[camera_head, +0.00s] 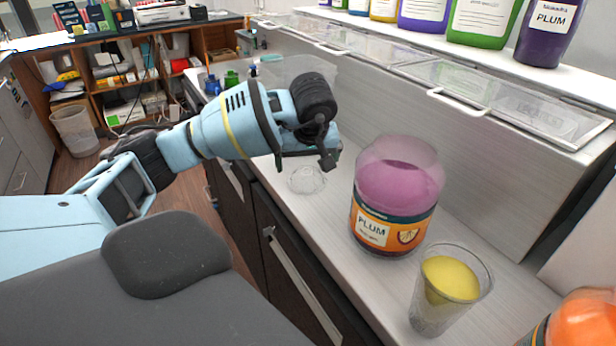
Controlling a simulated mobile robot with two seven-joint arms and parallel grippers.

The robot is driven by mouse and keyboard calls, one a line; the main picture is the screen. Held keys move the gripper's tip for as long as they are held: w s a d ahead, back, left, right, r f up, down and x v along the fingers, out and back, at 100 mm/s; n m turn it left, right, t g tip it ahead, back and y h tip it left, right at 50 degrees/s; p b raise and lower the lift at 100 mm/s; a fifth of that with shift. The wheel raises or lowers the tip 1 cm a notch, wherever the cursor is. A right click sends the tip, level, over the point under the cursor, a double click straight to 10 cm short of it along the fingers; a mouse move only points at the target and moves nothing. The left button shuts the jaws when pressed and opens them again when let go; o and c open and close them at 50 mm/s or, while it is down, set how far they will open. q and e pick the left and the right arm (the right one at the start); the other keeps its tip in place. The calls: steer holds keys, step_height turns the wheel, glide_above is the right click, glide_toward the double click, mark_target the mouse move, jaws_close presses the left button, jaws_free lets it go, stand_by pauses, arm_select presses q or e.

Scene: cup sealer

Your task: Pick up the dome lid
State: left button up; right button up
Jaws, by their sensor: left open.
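The dome lid (307,180) is clear and small. It lies on the light counter (345,245), left of the plum tub. My left gripper (328,150) is just above and behind the lid in the picture, pointing down, and appears apart from it. It is open and holds nothing that I can see. The wrist partly hides the fingers. My right gripper is not in view.
A large plum tub (395,195) stands right of the lid. A clear cup (450,290) with yellow contents stands nearer, and an orange-topped container (580,325) is at the lower right. A raised ledge with clear covers (470,90) and bottles (550,30) runs behind.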

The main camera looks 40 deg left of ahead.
mark_target(308, 177)
arm_select(q)
steer(key=shift+d+x, duration=0.15)
steer(key=shift+x, duration=1.5)
steer(key=shift+d+x, duration=0.1)
steer(key=shift+x, duration=1.55)
steer(key=shift+w, duration=0.1)
steer(key=c, duration=0.8)
